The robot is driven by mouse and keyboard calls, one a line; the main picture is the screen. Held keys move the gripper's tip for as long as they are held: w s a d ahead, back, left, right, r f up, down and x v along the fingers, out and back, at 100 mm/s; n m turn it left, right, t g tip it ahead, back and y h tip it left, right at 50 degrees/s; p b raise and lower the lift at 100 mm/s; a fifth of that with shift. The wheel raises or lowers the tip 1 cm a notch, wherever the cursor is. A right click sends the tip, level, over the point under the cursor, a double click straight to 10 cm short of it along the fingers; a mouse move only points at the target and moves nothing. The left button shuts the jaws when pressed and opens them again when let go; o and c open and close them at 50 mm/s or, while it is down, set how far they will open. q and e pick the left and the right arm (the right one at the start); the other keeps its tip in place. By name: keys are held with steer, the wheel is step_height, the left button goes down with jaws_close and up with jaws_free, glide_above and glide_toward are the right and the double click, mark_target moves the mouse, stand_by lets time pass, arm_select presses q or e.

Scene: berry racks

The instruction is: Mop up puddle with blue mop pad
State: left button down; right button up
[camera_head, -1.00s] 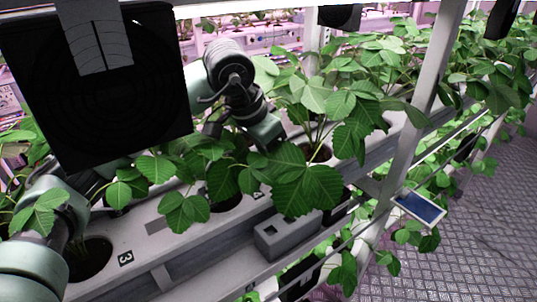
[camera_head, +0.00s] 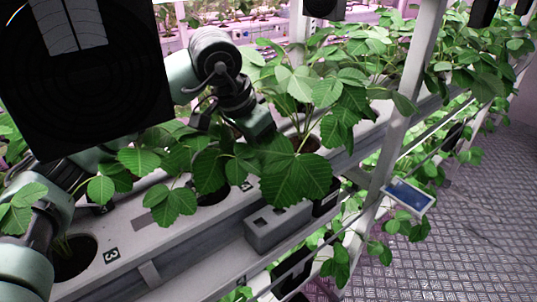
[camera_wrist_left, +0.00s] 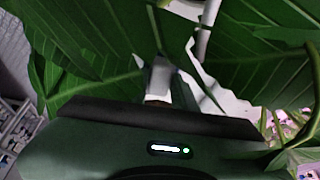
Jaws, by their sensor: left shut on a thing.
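My left arm comes in from the left in the head view and bends down into the strawberry leaves. My left gripper (camera_head: 259,126) is partly covered by leaves there. In the left wrist view, a pale finger-like part of the gripper (camera_wrist_left: 157,80) sticks out among large leaves. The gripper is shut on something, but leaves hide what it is. I cannot make out the blue mop pad or the puddle in either view. My right gripper is not in view.
A planting rack (camera_head: 150,226) with numbered holes and leafy plants (camera_head: 297,178) runs diagonally. A grey box (camera_head: 277,226) sits on its side. A metal post (camera_head: 404,120) and a blue-faced panel (camera_head: 409,196) stand right of it. The metal-plate floor (camera_head: 470,210) is clear.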

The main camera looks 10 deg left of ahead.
arm_select(q)
steer(key=shift+w+a+f, duration=0.1)
steer(key=shift+w+a, duration=0.6)
steer(key=shift+a, duration=0.2)
steer(key=shift+w+a, duration=0.7)
steer(key=shift+a, duration=0.2)
steer(key=shift+r+p, duration=2.2)
steer(key=shift+r, duration=0.8)
